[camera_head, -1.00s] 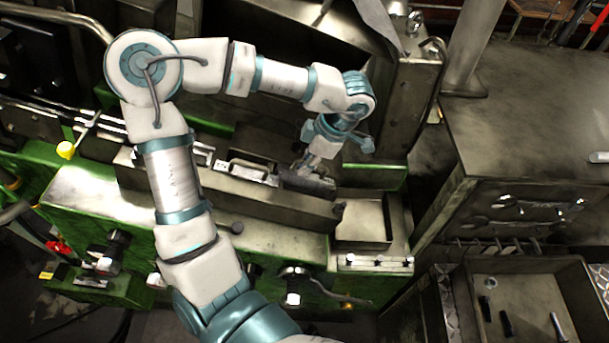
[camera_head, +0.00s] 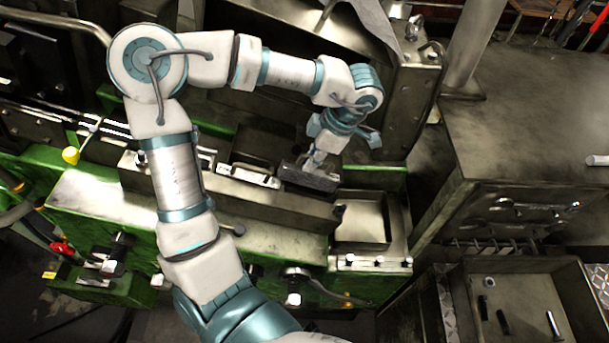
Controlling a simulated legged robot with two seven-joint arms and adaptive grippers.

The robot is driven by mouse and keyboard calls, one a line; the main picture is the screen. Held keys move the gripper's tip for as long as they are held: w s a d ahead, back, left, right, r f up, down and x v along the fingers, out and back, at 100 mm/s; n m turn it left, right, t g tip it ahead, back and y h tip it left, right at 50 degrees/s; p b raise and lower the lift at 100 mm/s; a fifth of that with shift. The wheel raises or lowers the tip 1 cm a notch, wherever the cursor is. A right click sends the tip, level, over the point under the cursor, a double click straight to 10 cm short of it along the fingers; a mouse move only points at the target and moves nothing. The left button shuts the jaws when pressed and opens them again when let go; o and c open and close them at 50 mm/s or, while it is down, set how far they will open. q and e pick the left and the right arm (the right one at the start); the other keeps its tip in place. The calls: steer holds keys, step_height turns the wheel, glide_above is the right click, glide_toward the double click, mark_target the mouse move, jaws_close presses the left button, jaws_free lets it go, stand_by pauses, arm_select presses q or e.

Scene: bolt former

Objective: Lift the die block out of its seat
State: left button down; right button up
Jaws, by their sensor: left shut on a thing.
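The die block (camera_head: 306,178) is a dark grey steel block in the machine channel, right of centre in the head view. My left gripper (camera_head: 316,163) points down from above and is shut on the upper part of the block. Its fingers are small and partly hidden by the wrist. The seat (camera_head: 252,175), a metal channel with bright fittings, lies to the left of the block. The front rail hides the lower edge of the block, so I cannot tell how far it is clear of the seat. My right gripper is not in view.
A shallow empty metal tray (camera_head: 362,218) lies right of the block. A long rail (camera_head: 240,200) runs in front of it. A steel bench (camera_head: 530,135) and a drawer (camera_head: 515,310) with loose bolts stand on the right. A tall machine frame (camera_head: 408,110) rises behind.

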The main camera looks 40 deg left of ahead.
arm_select(q)
steer(key=shift+p+v, duration=0.45)
steer(key=shift+v, duration=0.45)
steer(key=shift+p+v, duration=0.65)
steer(key=shift+v, duration=0.45)
steer(key=shift+s+d+r+h+b, duration=0.35)
steer(key=shift+s+d, duration=0.1)
steer(key=shift+s, duration=0.15)
steer(key=s+d+r+t+h+b, duration=0.2)
steer(key=s+d+r, duration=0.2)
steer(key=s+d, duration=0.1)
steer(key=shift+s+d+t+h, duration=0.25)
steer(key=shift+s+t+h, duration=0.15)
steer(key=shift+s, duration=0.35)
